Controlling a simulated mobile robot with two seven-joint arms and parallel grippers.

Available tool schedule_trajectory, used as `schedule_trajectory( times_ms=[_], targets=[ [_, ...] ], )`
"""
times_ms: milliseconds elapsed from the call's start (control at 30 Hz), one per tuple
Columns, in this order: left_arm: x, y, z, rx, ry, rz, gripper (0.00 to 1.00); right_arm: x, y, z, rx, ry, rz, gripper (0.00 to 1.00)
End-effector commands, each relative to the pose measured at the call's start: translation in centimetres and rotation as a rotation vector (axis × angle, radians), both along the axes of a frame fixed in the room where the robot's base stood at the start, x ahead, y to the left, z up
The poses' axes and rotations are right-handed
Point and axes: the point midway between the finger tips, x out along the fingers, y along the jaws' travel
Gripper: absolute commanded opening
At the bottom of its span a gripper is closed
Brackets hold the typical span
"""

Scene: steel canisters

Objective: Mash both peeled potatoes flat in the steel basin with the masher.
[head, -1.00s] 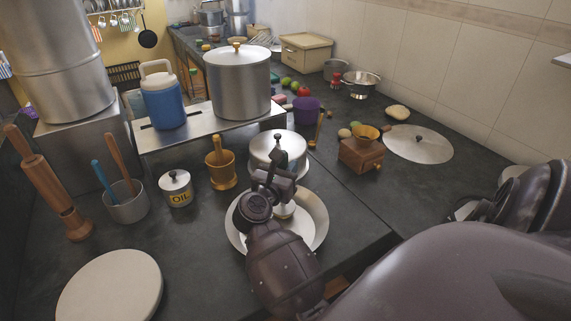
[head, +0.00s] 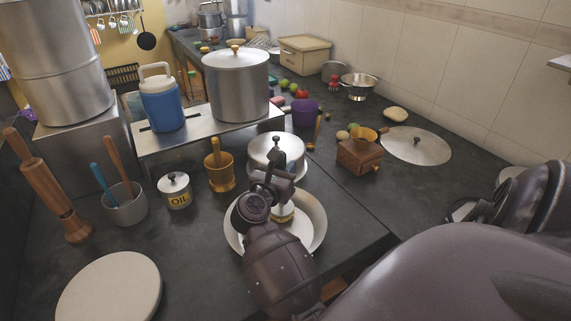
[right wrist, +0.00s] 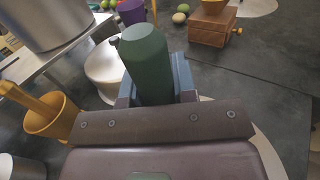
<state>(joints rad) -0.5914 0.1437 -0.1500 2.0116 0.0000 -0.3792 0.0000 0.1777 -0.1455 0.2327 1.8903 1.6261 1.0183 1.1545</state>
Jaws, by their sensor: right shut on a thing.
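The steel basin (head: 316,222) sits on the dark counter near its front edge; its pale rim also shows in the right wrist view (right wrist: 268,152). My right gripper (head: 277,182) is above the basin, covering part of its inside. It is shut on the masher, whose green handle (right wrist: 147,62) stands up between the fingers in the right wrist view. The masher's lower end is mostly hidden. A small yellowish patch (head: 283,213) shows in the basin just below the gripper; I cannot tell whether it is potato. Two separate potatoes cannot be made out. My left gripper is not in view.
A lidded steel pot (head: 277,150) stands close behind the basin. A white round board (head: 108,288) lies front left.

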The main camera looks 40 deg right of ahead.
Motion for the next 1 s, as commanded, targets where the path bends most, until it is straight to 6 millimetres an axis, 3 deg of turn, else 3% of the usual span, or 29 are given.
schedule_trajectory(
  times_ms=[567,1000],
  targets=[
    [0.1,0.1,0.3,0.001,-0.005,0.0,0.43,0.0,0.0,0.4,-0.002,-0.002,0.001,0.0],
    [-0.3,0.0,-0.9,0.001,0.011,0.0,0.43,0.0,0.0,-0.9,-0.001,-0.001,0.001,0.0]
  ],
)
